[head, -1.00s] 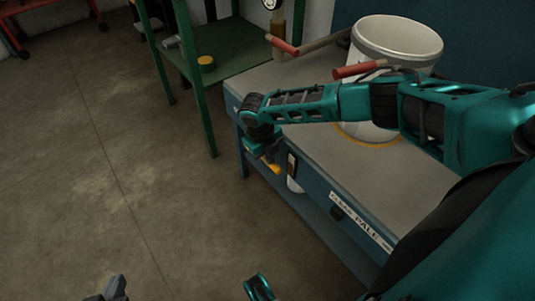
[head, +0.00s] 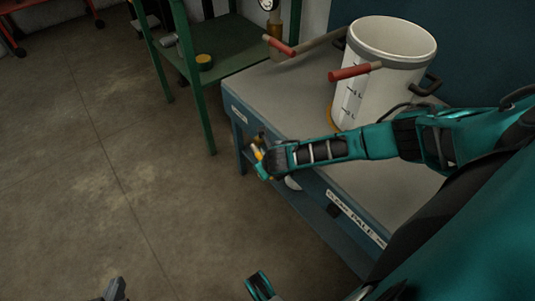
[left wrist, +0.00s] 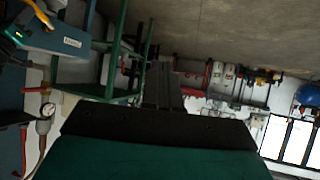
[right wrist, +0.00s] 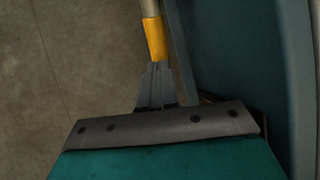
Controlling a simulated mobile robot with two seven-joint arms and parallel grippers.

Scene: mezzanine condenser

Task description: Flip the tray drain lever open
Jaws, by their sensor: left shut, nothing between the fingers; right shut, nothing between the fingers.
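The drain lever (right wrist: 155,38) shows in the right wrist view as a pale metal bar with a yellow sleeve at its near end. The sleeve also shows in the head view (head: 258,153) at the bench front, partly hidden by my right wrist. My right gripper (right wrist: 157,68) is shut and empty, its tips right at the sleeve's end; I cannot tell whether they touch. In the head view its fingers are mostly hidden. My left gripper (left wrist: 160,70) is shut and empty, away from the bench; it shows at the bottom edge of the head view (head: 115,290).
A white pot (head: 385,75) with dark handles stands on the grey-topped blue bench (head: 290,90), near red-handled bars (head: 350,72). A green stand (head: 225,65) with a yellow roll (head: 204,61) is behind. A label (head: 355,216) marks the bench front. Floor at left is clear.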

